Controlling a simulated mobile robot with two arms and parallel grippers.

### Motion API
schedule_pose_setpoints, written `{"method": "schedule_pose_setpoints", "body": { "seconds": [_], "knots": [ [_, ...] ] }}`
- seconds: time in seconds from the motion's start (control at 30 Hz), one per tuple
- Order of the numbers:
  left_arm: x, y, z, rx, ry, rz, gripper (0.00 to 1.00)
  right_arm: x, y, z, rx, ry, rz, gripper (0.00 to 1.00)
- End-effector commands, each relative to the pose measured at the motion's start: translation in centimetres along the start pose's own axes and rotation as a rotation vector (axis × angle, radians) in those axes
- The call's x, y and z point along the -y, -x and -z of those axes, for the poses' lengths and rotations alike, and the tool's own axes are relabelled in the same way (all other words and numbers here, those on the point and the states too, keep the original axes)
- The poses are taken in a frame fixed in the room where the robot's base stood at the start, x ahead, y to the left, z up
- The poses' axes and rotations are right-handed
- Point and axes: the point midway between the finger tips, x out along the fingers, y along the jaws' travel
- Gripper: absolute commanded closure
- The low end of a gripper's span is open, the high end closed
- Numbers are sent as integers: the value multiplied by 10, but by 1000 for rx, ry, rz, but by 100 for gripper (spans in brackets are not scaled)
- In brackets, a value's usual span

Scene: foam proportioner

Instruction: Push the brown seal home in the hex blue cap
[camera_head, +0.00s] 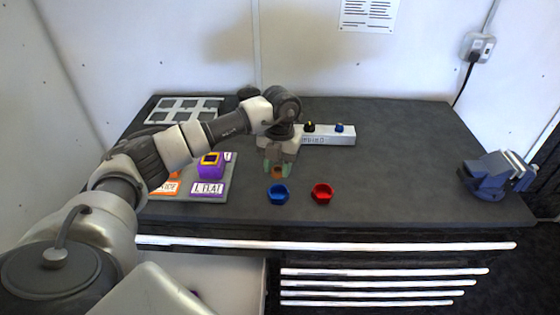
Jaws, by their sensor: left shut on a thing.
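The blue cap (278,194) sits on the dark bench top near its front edge, with its open side up. My left gripper (277,170) comes down from above and is shut on the small brown seal (277,173). The seal is just behind and above the blue cap in the picture; whether it touches the rim I cannot tell. My right gripper is not in view.
A red cap (321,193) stands just right of the blue one. A grey tray (229,182) with labelled blocks is at left, and a white block with knobs (340,135) is behind. A blue vise (496,175) sits at right. The bench between is clear.

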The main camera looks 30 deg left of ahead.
Motion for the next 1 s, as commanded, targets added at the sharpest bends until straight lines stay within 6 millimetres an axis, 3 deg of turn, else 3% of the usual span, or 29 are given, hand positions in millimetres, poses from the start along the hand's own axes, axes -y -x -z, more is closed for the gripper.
{"method": "schedule_pose_setpoints", "body": {
  "seconds": [0.6, 1.0],
  "knots": [
    [1, -57, -6, -1, -5, 0, 85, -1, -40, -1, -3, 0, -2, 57],
    [1, -62, -7, 0, -5, 0, 85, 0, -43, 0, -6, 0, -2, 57]
  ]
}}
